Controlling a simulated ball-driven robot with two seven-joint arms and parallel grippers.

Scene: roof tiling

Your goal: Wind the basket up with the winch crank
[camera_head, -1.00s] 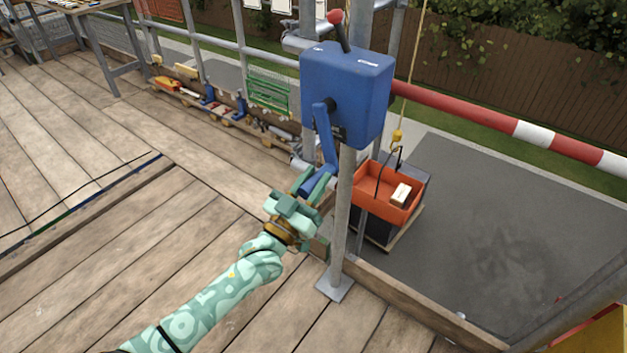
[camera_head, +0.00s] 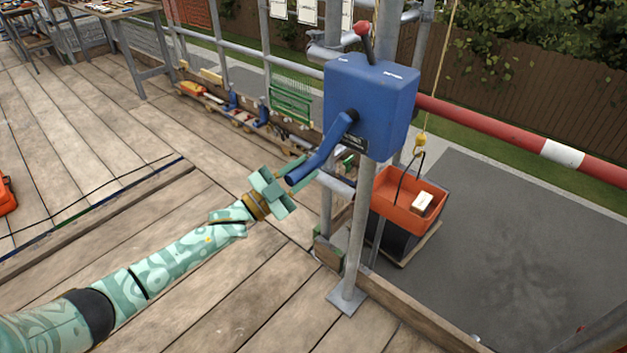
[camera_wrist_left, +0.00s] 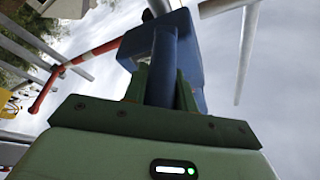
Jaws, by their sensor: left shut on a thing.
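The blue winch (camera_head: 368,105) is fixed to a grey upright pole. Its blue crank arm (camera_head: 330,145) points down and to the left. My left gripper (camera_head: 290,180) is shut on the crank's handle end. In the left wrist view the blue crank (camera_wrist_left: 162,68) runs between the two green fingers (camera_wrist_left: 160,88) towards the winch body. The orange basket (camera_head: 408,203) hangs beyond the pole on a yellow hook (camera_head: 421,140) and rope, with a pale block (camera_head: 422,202) in it. It appears just above or on a dark stack. My right gripper is not in view.
A red and white rail (camera_head: 520,142) runs behind the winch to the right. A red-knobbed lever (camera_head: 363,33) stands on top of the winch. Several tools and pallets lie along the left railing. The wooden deck (camera_head: 120,220) is mostly clear.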

